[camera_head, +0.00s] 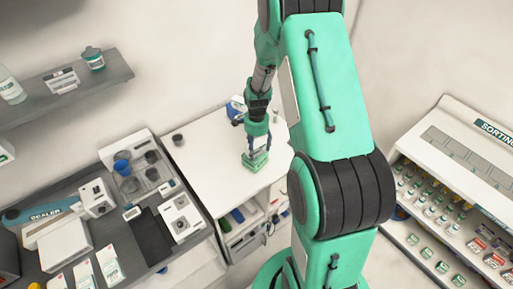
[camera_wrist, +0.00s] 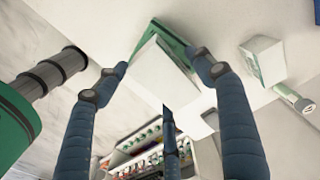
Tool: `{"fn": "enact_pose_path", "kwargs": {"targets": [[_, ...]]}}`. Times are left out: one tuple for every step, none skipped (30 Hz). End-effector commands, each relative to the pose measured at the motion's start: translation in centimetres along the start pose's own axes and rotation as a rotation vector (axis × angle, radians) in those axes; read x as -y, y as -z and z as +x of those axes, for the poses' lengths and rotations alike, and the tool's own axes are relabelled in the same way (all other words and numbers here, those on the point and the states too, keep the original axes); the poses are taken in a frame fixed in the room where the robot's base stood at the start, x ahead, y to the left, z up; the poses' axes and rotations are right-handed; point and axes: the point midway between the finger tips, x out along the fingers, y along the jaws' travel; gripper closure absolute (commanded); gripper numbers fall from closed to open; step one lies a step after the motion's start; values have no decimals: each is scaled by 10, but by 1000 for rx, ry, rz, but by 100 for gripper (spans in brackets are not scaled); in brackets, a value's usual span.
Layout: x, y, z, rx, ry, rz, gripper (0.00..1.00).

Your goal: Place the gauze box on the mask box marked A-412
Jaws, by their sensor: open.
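A green-and-white box (camera_head: 256,161) stands on the white table, directly under my gripper (camera_head: 256,146). In the wrist view this box (camera_wrist: 158,72) shows a large white face and a green side, between the fingertips of my gripper (camera_wrist: 160,62). The fingers are open, one on each side of it; I cannot tell whether they touch it. A second white box with a pale green printed side (camera_wrist: 264,62) stands apart, to the right of the right finger. I cannot read A-412 on either box, so which is the gauze box and which the mask box is unclear.
A small pale cylinder (camera_wrist: 296,98) lies near the second box. A blue-and-white item (camera_head: 237,106) stands behind my gripper, and a dark cup (camera_head: 178,139) at the table's left. The table's front left is clear. A crowded grey counter (camera_head: 150,235) adjoins on the left.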

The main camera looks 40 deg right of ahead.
Motion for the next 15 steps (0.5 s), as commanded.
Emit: {"fn": "enact_pose_path", "kwargs": {"targets": [[0,0,-1,0,0,0,32],[0,0,-1,0,0,0,32],[0,0,-2,0,0,0,32],[0,0,-3,0,0,0,32],[0,0,-5,0,1,0,32],[0,0,-7,-1,1,0,32],[1,0,-9,-1,2,0,32],[1,0,-11,-1,2,0,32],[1,0,-15,-1,2,0,32],[1,0,-19,-1,2,0,32],[1,0,-22,-1,2,0,32],[1,0,-28,-1,2,0,32],[1,0,-32,-1,3,0,32],[1,0,-36,-1,3,0,32],[1,0,-43,-1,3,0,32]]}}
